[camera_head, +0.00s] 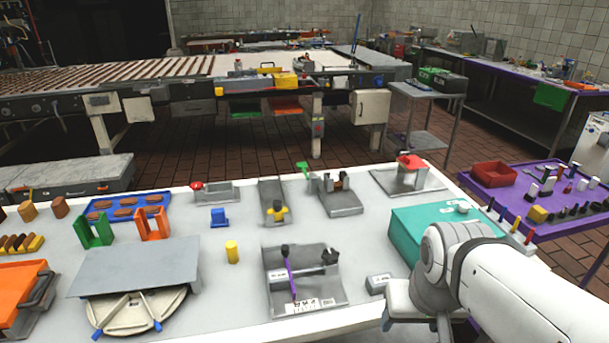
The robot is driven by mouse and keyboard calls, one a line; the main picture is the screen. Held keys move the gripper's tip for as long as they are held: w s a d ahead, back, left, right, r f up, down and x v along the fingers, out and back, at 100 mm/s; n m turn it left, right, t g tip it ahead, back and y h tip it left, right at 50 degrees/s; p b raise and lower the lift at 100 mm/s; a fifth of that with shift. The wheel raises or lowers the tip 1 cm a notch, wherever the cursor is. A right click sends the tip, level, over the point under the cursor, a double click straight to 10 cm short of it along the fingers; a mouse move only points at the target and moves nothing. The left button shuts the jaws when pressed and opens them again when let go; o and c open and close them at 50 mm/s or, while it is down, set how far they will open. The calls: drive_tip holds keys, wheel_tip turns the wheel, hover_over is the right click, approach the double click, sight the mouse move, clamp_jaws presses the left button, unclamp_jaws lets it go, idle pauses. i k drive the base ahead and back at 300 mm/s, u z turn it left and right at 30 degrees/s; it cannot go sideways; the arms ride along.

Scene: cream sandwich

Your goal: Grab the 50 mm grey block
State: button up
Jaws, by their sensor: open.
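A small grey block (379,283) with a pale label lies near the front edge of the white table, right of a grey fixture with a purple lever. Its label is too small to read. My gripper (412,316) is at the lower right, just right of the block and closer to the camera. It points down, open, and appears empty. The gripper and block look apart.
The grey fixture with a purple lever (303,279) stands left of the block. A teal box (412,235) stands behind my gripper. A yellow cylinder (232,251) and a grey plate (135,268) are farther left. A purple table (537,227) stands at the right.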

sight(279, 279)
drive_tip(key=z, duration=1.8)
drive_tip(key=k, duration=1.55)
drive_tip(key=u, duration=1.15)
drive_tip(key=i, duration=1)
drive_tip(key=u, duration=0.05)
